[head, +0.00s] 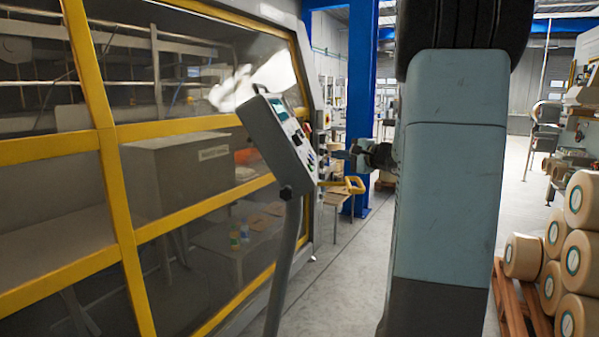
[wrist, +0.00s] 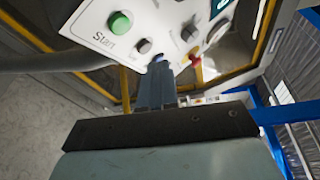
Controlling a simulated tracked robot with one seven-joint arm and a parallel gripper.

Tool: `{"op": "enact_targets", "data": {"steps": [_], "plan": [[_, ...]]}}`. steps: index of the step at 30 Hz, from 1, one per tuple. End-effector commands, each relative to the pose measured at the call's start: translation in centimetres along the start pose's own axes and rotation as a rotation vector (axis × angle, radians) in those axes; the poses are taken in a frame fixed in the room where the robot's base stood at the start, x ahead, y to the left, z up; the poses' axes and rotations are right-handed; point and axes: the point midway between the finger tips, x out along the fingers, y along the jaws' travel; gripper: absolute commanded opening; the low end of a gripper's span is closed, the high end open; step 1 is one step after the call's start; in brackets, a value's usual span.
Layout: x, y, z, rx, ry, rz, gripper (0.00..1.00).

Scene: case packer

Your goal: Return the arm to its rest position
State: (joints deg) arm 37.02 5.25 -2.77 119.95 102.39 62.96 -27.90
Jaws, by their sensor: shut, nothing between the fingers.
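My gripper (head: 343,154) shows small in the head view, just right of the grey control panel (head: 272,147), with my arm filling the picture's centre right. In the wrist view my gripper's fingers (wrist: 158,72) are shut together and empty. Their tips point at the lower edge of the white panel face (wrist: 150,22), near a blue button; I cannot tell whether they touch it. A green Start button (wrist: 119,23), grey buttons and a red knob (wrist: 194,59) show on the panel.
The panel stands on a bent grey post (head: 287,262) before a yellow-framed machine enclosure (head: 118,190). Several tan rolls (head: 524,257) are stacked on a wooden pallet at right. Grey floor (head: 335,280) is clear between post and arm.

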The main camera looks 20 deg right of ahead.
Motion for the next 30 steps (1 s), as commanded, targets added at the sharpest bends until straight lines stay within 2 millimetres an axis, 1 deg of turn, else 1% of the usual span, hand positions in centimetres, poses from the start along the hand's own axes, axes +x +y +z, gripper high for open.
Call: {"op": "enact_targets", "data": {"steps": [5,8,11,12,14,15,17,18,21,24,27,30], "plan": [[0.0,0.0,0.2,-0.002,-0.003,0.002,0.00],[0.2,0.1,1.7,-0.019,-0.028,0.027,0.00],[0.4,0.5,5.4,-0.062,-0.089,0.092,0.00],[0.4,0.9,7.4,-0.088,-0.123,0.131,0.00],[0.2,1.6,10.6,-0.133,-0.174,0.194,0.00],[-0.1,2.2,12.7,-0.166,-0.208,0.239,0.00],[-0.8,3.1,15.6,-0.218,-0.255,0.306,0.00],[-1.3,3.8,17.4,-0.255,-0.285,0.349,0.00],[-3.0,5.4,21.5,-0.353,-0.349,0.455,0.00],[-5.2,7.1,24.9,-0.459,-0.401,0.555,0.00],[-7.5,8.8,27.5,-0.574,-0.439,0.649,0.00],[-10.0,10.3,29.5,-0.697,-0.468,0.736,0.00]]}}
